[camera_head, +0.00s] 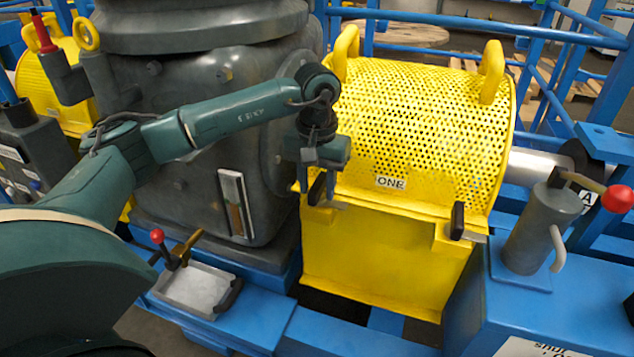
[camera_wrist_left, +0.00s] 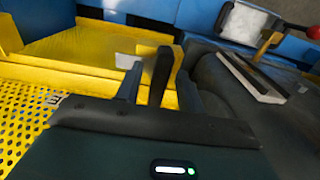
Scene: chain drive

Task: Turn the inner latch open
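The yellow perforated cover (camera_head: 415,125), marked ONE, has two black-handled latches on its front. The inner latch (camera_head: 317,189) is at its left end, beside the grey machine body. The other latch (camera_head: 457,221) is at the right end. My left gripper (camera_head: 322,172) points down at the inner latch. In the left wrist view, the black latch handle (camera_wrist_left: 160,75) stands between the two fingers of my left gripper (camera_wrist_left: 158,88), with yellow showing on both sides of it. The fingers look open around it. Their tips partly hide the latch in the head view. My right gripper is not in view.
The grey machine body (camera_head: 195,110) stands close left of the cover. A metal tray with a red-knobbed lever (camera_head: 165,250) is at lower left. A grey post with a red-knobbed lever (camera_head: 535,235) stands at right. Blue rails (camera_head: 450,20) run behind.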

